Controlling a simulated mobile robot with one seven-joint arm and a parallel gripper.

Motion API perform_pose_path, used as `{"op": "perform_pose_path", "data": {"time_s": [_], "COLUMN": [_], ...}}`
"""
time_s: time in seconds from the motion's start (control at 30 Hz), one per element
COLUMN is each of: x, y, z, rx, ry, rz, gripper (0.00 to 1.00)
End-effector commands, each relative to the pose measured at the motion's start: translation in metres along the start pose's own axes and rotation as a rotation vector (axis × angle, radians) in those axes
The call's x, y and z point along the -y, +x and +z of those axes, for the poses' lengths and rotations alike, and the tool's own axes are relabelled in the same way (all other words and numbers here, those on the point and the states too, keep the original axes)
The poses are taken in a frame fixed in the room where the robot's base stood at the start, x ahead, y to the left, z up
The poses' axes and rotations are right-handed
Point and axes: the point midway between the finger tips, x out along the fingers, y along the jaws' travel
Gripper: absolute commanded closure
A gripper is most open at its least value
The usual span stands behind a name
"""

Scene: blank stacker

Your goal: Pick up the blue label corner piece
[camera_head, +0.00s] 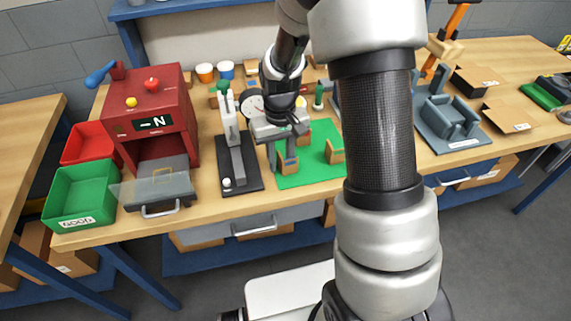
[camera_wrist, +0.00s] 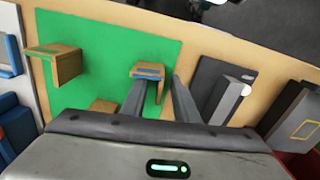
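The blue label corner piece (camera_wrist: 150,69) is a tan-brown L-shaped block with a blue strip on top, standing on the green mat (camera_wrist: 110,50). My gripper (camera_wrist: 160,84) is open, its two grey fingers reaching toward this piece. The left finger overlaps the piece's near left side, and a gap shows between the piece and the right finger. Whether a finger touches it I cannot tell. In the head view my gripper (camera_head: 279,146) points down over the mat's left part, with a brown piece (camera_head: 287,163) just below it.
Another corner piece with a greenish label (camera_wrist: 60,62) stands on the mat at left, and a third (camera_wrist: 103,106) is partly hidden behind my gripper. A grey lever press (camera_head: 238,160) stands close left of the mat. A red machine (camera_head: 165,105) stands farther left.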

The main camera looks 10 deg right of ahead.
Motion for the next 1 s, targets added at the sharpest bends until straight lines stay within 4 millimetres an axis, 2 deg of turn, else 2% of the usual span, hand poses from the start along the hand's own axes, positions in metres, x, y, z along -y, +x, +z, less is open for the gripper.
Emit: {"op": "perform_pose_path", "data": {"time_s": [0.1,0.27,0.63,0.77,1.0], "x": [0.000,0.000,0.000,0.000,0.000], "y": [0.000,-0.001,-0.004,-0.021,-0.070], "z": [0.000,0.000,0.000,-0.001,-0.001], "rx": [0.000,0.000,-0.001,-0.004,-0.006], "ry": [0.000,0.000,0.000,0.000,0.000], "rz": [0.000,0.000,0.000,0.000,0.000], "gripper": [0.74,1.00,1.00,1.00,1.00]}}
